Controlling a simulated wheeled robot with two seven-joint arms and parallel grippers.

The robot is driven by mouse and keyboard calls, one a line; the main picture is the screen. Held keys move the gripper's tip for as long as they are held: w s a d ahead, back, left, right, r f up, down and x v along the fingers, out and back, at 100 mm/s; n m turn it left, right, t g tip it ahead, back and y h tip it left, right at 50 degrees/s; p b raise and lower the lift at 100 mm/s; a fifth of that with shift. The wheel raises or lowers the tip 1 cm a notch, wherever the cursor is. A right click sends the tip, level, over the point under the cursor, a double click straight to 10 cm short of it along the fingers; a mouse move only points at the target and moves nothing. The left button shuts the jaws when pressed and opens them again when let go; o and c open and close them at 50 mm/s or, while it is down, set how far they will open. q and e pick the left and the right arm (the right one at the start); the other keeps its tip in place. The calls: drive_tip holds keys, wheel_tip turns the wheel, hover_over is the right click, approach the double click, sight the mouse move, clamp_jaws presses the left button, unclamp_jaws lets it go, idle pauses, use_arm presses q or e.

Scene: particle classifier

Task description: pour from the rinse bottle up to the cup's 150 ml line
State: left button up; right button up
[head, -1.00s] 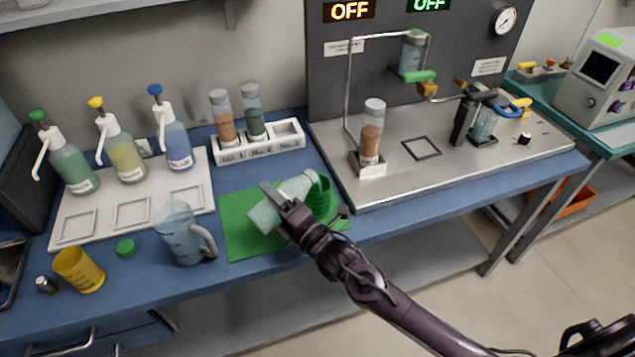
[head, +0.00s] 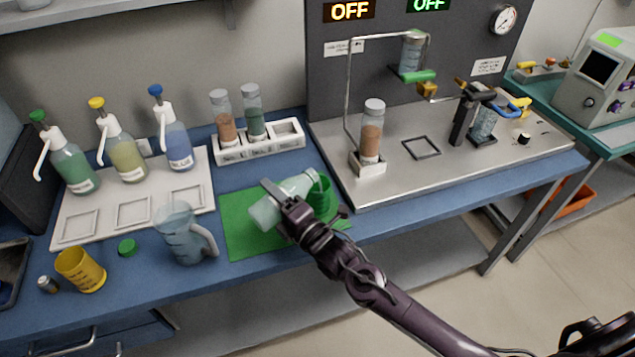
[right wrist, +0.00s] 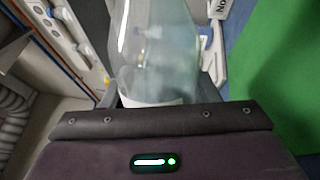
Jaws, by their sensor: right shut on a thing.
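My right gripper (head: 282,207) is shut on the rinse bottle (head: 265,211), a clear bottle with pale green-blue liquid. The bottle is tilted over the green mat (head: 240,243), its neck pointing right at the mouth of the green cup (head: 322,197). In the right wrist view the bottle (right wrist: 155,50) fills the space in front of the gripper. The green cup stands on the mat's right part, partly hidden by my gripper and the bottle. Its 150 ml line and liquid level cannot be made out. My left gripper is not in view.
A clear handled pitcher (head: 180,236) stands left of the mat. Pump bottles (head: 75,168) stand on a white tray (head: 135,214). A metal platform (head: 440,170) with a vial stand is at right.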

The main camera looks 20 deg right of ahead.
drive_tip(key=shift+r+m+p, duration=0.35)
drive_tip(key=shift+m, duration=0.15)
idle(0.9)
